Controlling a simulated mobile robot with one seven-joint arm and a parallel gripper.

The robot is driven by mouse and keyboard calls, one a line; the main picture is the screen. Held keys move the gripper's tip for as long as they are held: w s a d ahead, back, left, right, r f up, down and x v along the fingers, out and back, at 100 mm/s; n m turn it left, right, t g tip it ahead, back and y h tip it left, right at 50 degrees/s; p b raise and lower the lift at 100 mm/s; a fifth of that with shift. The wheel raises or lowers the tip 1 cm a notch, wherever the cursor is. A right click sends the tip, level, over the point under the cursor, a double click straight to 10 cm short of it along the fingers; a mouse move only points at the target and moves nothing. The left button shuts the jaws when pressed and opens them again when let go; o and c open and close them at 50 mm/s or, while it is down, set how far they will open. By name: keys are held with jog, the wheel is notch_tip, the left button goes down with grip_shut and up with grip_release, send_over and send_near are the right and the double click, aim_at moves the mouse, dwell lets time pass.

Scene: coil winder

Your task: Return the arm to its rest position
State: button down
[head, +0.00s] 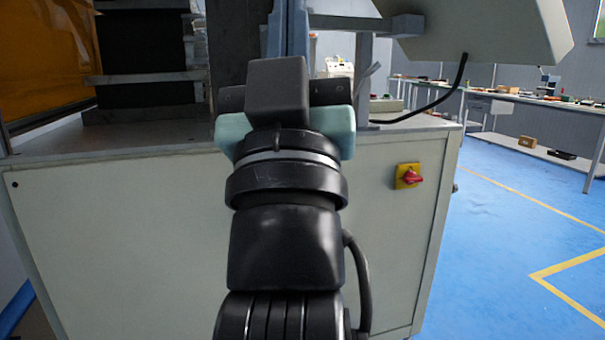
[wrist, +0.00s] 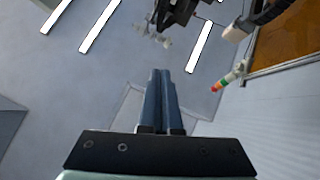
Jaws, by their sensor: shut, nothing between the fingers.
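My arm rises through the middle of the head view in front of the coil winder's cabinet (head: 120,230). My gripper (head: 288,30) points upward, its blue-grey fingers partly hidden behind my wrist. In the wrist view my gripper (wrist: 161,75) shows its two long fingers lying side by side, shut with nothing between them. Beyond the fingertips the wrist view shows the ceiling.
The cabinet front carries a red and yellow switch (head: 409,176). A grey box on an arm (head: 480,30) overhangs at the upper right, with a black cable. An orange panel (head: 45,55) stands at left. The blue floor (head: 510,230) at right is clear. A workbench (head: 500,98) stands beyond.

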jog(key=s+d+r+m+p, duration=0.1)
jog(key=s+m+p, duration=0.1)
jog(key=s, duration=0.6)
notch_tip(320, 180, up, 38)
jog(key=p, duration=3.7)
jog(key=shift+w, duration=0.2)
